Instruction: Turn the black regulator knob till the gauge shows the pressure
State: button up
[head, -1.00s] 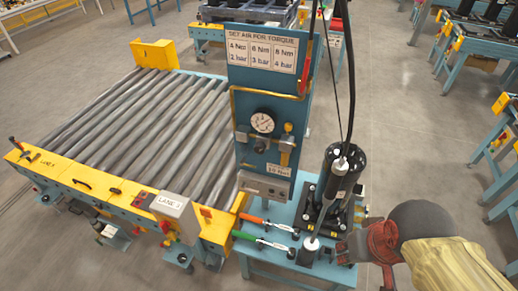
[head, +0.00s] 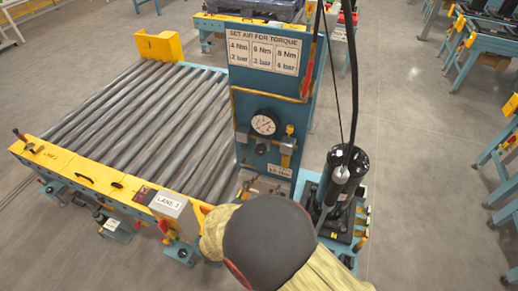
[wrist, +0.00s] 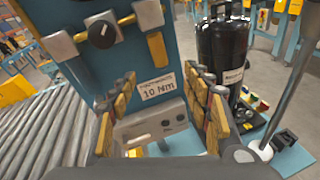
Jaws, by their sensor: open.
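The black regulator knob (head: 261,149) sits on the blue panel (head: 243,100), just under the round white gauge (head: 264,124). The gauge needle is too small to read surely. In the wrist view the knob (wrist: 102,34), with a pale mark on its face, is at the upper left. My gripper (wrist: 165,78) is open and empty, its yellow-padded fingers below and to the right of the knob, apart from it. The gauge is out of the wrist view. In the head view my arm hides the gripper. The sign (head: 263,51) lists torques with bar values.
A brass-yellow fitting (head: 288,145) stands right of the knob. A torque label (wrist: 158,87) and a grey box (wrist: 150,125) are lower on the panel. A black compressor (head: 345,175) stands right, with a hanging tool and cable. A roller conveyor (head: 130,120) lies left.

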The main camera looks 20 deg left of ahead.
aim_at(259, 153)
jog(key=w+a+r+n+t+y, duration=0.2)
jog(key=a+r+n+t+y, duration=0.1)
jog(key=a+r, duration=0.25)
jog(key=w, duration=0.8)
jog(key=shift+d+b, duration=0.35)
jog(key=c, duration=0.3)
jog(key=c, duration=0.8)
jog(key=shift+c, duration=0.4)
